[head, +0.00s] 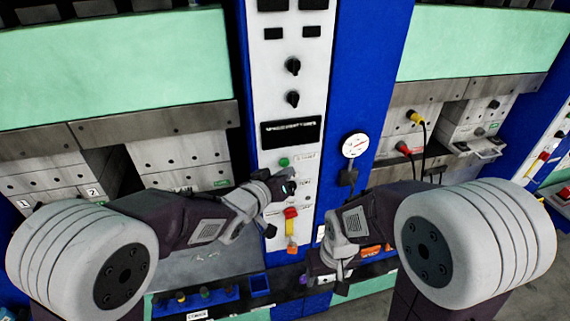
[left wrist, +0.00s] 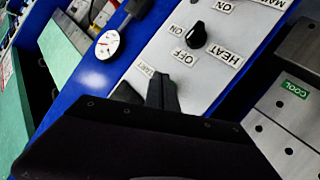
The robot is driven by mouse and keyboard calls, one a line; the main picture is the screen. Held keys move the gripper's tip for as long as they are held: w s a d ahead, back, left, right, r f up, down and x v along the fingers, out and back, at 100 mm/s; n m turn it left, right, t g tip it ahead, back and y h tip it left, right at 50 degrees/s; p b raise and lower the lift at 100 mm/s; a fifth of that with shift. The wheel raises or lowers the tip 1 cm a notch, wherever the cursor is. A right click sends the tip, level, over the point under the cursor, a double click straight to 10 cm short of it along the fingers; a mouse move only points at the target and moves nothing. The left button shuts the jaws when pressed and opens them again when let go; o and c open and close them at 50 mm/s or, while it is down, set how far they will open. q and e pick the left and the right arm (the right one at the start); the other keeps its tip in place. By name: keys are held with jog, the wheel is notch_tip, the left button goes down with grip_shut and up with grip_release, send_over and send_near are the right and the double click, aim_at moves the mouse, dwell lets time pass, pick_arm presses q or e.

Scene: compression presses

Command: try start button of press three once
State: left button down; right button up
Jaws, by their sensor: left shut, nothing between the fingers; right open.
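A tall white control panel (head: 270,100) stands on a blue press column. It carries a green button (head: 284,162) beside a small label. My left gripper (head: 287,188) is shut and empty, in front of the panel just below the green button in the picture. In the left wrist view its dark fingers (left wrist: 162,92) lie over the panel near a small upside-down label. The green button does not show there, and I cannot tell whether the fingertips touch anything. My right gripper (head: 337,272) is open, low and right of the panel. I see no press number on this panel.
A red switch (head: 291,212) sits below my left gripper. Black knobs (head: 293,66) and a dark display (head: 291,133) are higher on the panel; a heat knob (left wrist: 197,35) shows in the wrist view. A gauge (head: 355,145) is on the right. Presses stand on both sides.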

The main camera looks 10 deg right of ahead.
pick_arm(q)
jog(key=shift+w, duration=0.2)
jog(key=shift+w, duration=0.25)
jog(key=shift+w+r+p, duration=0.1)
jog(key=shift+w+p, duration=0.2)
jog(key=shift+w, duration=0.15)
dwell(0.8)
jog(key=shift+s+b, duration=0.5)
jog(key=shift+s, duration=0.4)
